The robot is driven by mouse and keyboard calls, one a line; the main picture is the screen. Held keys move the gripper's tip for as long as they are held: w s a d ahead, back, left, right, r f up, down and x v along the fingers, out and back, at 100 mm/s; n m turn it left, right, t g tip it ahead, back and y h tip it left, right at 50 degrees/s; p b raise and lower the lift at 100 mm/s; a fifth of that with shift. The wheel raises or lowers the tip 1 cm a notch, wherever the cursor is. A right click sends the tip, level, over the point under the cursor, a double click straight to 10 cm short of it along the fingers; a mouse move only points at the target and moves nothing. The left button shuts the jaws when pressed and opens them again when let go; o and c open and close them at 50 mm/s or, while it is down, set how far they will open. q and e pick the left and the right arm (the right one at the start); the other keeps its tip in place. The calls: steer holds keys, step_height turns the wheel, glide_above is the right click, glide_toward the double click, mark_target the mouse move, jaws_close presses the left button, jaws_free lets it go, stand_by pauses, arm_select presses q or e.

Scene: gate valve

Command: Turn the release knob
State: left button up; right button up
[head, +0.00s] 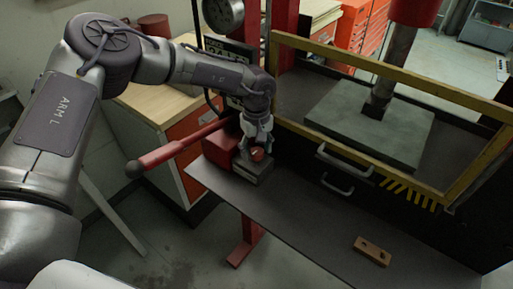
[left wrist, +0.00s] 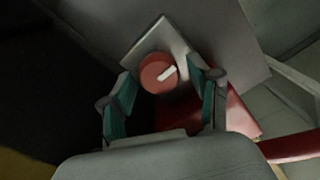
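The release knob (left wrist: 158,73) is a round red knob with a white pointer bar, on a grey metal block (left wrist: 160,38). In the left wrist view it sits between the two teal-padded fingers of my left gripper (left wrist: 163,92). The fingers are spread, with a visible gap on each side of the knob. In the head view the knob (head: 257,154) shows in front of the red pump body (head: 222,147), and my left gripper (head: 254,140) reaches down to it from above, partly hiding it. My right gripper is in neither view.
A red pump handle (head: 175,151) sticks out to the left. A dark shelf (head: 310,215) carries a small wooden block (head: 372,250). A yellow-framed guard (head: 400,90) with handles stands behind to the right. A wooden-topped cabinet (head: 150,100) is at left.

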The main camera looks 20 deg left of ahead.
arm_select(q)
steer(key=c, duration=0.8)
steer(key=shift+c, duration=0.3)
